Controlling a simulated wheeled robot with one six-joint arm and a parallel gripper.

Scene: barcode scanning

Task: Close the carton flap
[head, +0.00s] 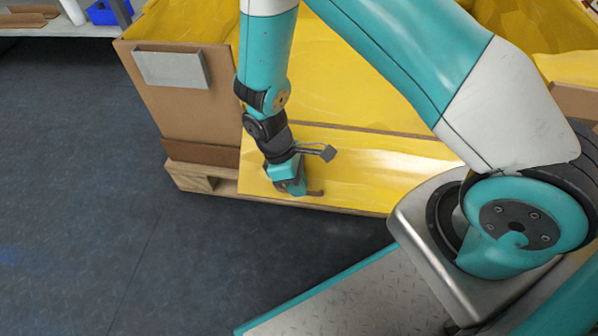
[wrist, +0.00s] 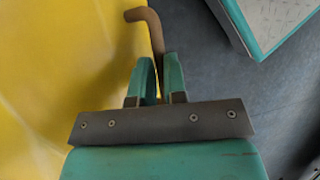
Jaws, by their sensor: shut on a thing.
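The carton (head: 190,115) is a large brown cardboard box with a yellow inside. Its yellow flap (head: 385,165) hangs down at the front, over the pallet's side; it also fills the left of the wrist view (wrist: 45,75). My gripper (head: 297,189) is low in front of the flap, pointing down. In the wrist view, its teal fingers (wrist: 158,68) are shut on a brown bent rod (wrist: 152,30), whose hooked end turns left towards the yellow surface. I cannot tell whether the rod touches the flap.
The carton stands on a wooden pallet (head: 200,181). A pale grey panel (head: 172,68) is on its left wall. A shelf with a blue bin (head: 103,12) is at the back left. The dark floor (head: 90,200) to the left is clear.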

